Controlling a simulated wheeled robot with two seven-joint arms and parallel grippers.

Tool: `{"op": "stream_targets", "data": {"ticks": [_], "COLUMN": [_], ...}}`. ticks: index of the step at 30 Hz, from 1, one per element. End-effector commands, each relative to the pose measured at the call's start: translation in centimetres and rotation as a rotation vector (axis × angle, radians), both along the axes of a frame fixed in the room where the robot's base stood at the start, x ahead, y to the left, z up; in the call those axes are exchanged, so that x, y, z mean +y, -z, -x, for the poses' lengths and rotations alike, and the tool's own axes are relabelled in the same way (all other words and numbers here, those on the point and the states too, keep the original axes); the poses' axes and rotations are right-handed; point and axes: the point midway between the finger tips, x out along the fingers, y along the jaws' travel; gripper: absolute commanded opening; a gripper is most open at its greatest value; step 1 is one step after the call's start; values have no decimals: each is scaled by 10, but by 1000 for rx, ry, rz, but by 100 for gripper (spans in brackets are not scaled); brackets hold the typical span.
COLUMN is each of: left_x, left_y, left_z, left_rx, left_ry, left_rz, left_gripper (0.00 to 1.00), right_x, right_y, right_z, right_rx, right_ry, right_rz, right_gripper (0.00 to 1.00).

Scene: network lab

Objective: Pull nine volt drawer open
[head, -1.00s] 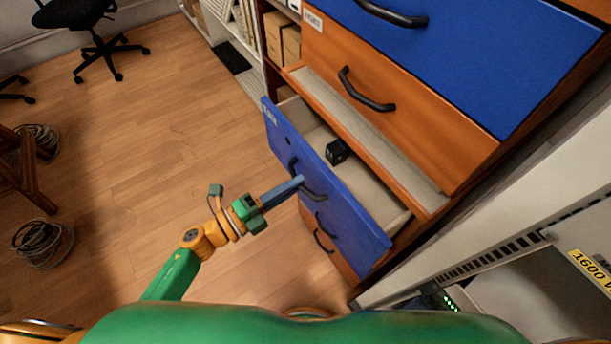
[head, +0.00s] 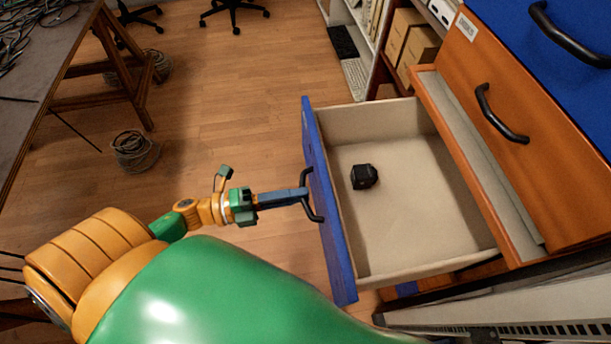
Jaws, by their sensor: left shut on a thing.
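The blue-fronted drawer (head: 335,225) stands well out from the cabinet, its pale inside open to view. A small black block-like object (head: 364,176) lies on the drawer's floor toward the front. My left gripper (head: 303,196) is shut on the black handle (head: 313,196) of this drawer, in front of its blue face. The drawer's label cannot be read from here. My right gripper does not show.
Above the open drawer is an orange drawer (head: 520,175) with a black handle, a little out, and a blue drawer higher up. A shelf with cardboard boxes (head: 408,42) stands behind. A trestle table (head: 60,50) and coiled cable (head: 134,150) are at left. The floor between is clear.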

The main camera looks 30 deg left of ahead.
Motion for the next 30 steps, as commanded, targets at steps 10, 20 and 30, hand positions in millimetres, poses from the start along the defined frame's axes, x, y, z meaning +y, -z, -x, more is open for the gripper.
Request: {"op": "stream_targets", "data": {"ticks": [10, 20, 30], "left_x": [1, 1, 35], "left_y": [0, 0, 6], "left_z": [1, 1, 26], "left_rx": [1, 1, 6], "left_ry": [0, 0, -1], "left_rz": [0, 1, -3], "left_gripper": [0, 46, 46], "right_x": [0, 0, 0], "right_y": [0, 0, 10], "right_z": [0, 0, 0], "right_rx": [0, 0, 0], "right_ry": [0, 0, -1], "right_rz": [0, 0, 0], "right_gripper": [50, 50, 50]}}
